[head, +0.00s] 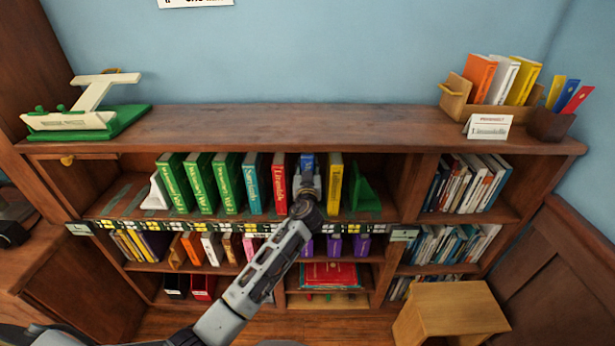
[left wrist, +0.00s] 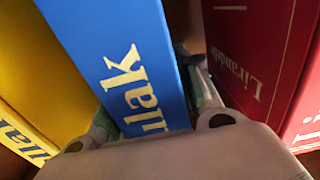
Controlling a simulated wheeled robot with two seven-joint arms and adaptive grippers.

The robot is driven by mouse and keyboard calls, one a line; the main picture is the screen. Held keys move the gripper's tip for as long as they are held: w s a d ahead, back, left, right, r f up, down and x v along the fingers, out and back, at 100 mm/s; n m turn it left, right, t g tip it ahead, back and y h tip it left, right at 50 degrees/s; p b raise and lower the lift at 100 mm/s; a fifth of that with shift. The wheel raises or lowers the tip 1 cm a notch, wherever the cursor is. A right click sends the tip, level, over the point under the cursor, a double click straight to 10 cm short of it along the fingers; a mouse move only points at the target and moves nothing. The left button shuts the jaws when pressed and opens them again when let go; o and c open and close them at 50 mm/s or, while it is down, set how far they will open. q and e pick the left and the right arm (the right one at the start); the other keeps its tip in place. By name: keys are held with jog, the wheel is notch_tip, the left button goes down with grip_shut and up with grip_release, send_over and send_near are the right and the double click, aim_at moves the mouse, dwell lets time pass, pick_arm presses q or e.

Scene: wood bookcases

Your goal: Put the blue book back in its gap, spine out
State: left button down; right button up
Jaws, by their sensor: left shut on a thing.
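The blue book (head: 307,160) stands in the upper shelf row, between a red book (head: 280,184) and a yellow book (head: 334,184). My left gripper (head: 307,185) is shut on it from the front and hides its lower part. In the left wrist view the blue book (left wrist: 125,60) shows pale yellow lettering on the face toward me and sits between the fingers (left wrist: 160,125). The yellow book (left wrist: 45,75) is on its left there and the dark red book (left wrist: 250,50) on its right. How deep the blue book sits is hidden. My right gripper is out of view.
Several green volumes (head: 200,184), a teal book (head: 253,184) and a white bookend (head: 157,193) stand to the left. A green bookend (head: 361,192) is right of the yellow book. A label strip (head: 170,229) edges the shelf. The middle of the bookcase top (head: 290,128) is clear.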

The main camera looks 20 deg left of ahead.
pick_arm(q)
notch_tip(320, 180, down, 3)
jog(key=shift+f, duration=0.2)
jog(key=c, duration=1.3)
grip_release()
jog(key=shift+f, duration=0.1)
jog(key=o, duration=0.3)
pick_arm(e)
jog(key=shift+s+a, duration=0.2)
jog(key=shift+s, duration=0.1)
